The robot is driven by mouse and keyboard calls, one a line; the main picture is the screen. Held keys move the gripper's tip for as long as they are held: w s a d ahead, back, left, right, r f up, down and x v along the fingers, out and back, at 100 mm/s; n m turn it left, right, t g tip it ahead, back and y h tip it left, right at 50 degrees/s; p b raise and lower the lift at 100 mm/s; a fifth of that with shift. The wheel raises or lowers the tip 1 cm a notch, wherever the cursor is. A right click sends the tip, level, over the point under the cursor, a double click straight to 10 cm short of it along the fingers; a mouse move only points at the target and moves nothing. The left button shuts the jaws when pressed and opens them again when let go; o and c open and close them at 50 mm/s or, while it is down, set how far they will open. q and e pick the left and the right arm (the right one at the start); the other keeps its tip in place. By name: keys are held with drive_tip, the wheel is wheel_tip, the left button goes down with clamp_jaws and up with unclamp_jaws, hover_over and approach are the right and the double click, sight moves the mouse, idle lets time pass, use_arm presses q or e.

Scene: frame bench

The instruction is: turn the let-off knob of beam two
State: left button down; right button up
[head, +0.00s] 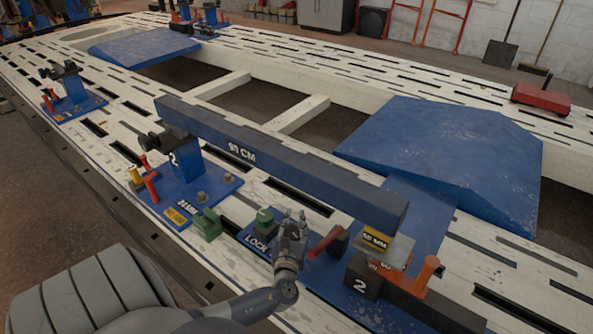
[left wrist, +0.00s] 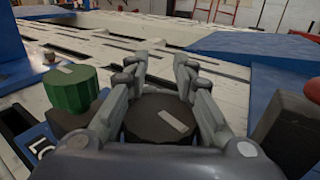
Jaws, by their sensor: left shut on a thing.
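My left gripper (head: 292,224) comes down over the blue base plate at the near end of beam two (head: 280,160), a long dark blue bar marked "90 CM". In the left wrist view its fingers (left wrist: 158,82) are closed around a round dark knob (left wrist: 160,118) with a pale slanting stripe on top. The gripper hides this knob in the head view. A green knob (head: 265,217) sits just left of the gripper, by the word "LOCK"; it also shows in the left wrist view (left wrist: 68,90). My right gripper is not in view.
A red lever (head: 325,241) stands close right of the gripper. Beyond it are a "50 MM" block (head: 376,239), a dark block marked 2 (head: 361,282) and an orange handle (head: 424,272). The bar's far end rests on a blue stand (head: 189,160). Blue ramps (head: 440,150) lie behind.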

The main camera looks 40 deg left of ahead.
use_arm(q)
drive_tip(key=shift+s+f+n+g+y, duration=0.2)
drive_tip(key=shift+n+g+y, duration=0.25)
drive_tip(key=shift+g+y, duration=0.05)
drive_tip(key=shift+s+f+n+g+y, duration=0.2)
drive_tip(key=shift+n+g+y, duration=0.25)
drive_tip(key=shift+g+y, duration=0.05)
drive_tip(key=shift+a, duration=0.1)
drive_tip(key=c, duration=1.3)
unclamp_jaws()
drive_tip(key=shift+r, duration=0.25)
drive_tip(key=v, duration=1.2)
drive_tip(key=shift+w, duration=0.15)
